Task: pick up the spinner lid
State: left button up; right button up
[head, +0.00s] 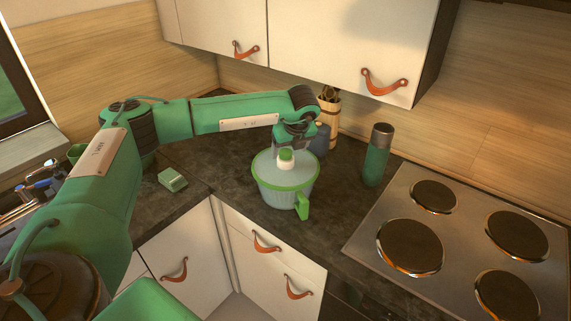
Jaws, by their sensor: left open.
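The spinner lid (266,172) is a pale, translucent disc with a green rim and a white and green knob (286,159) on top. It sits on the salad spinner bowl (279,198), which has a green handle at its front right and stands on the dark counter. My left gripper (287,151) is open right above the knob, pointing down. The fingers are small and partly hidden, so I cannot tell whether they touch the knob. My right gripper is not in view.
A green bottle with a grey cap (377,155) stands right of the spinner, beside the hob (460,243). A wooden utensil holder (329,119) and a dark blue item (320,140) stand behind. A small green box (173,179) lies left. Wall cabinets (345,40) hang above.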

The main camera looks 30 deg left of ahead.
aim_at(287, 153)
pick_arm(q)
jog(key=shift+w+a+f+p, duration=0.15)
jog(key=shift+a+f+p, duration=0.15)
jog(key=shift+p, duration=0.2)
jog(key=p+x, duration=0.2)
jog(key=x, duration=0.2)
jog(key=shift+w+a+f, duration=0.1)
jog(key=shift+f, duration=0.15)
jog(key=c, duration=1.2)
jog(key=shift+r, duration=0.1)
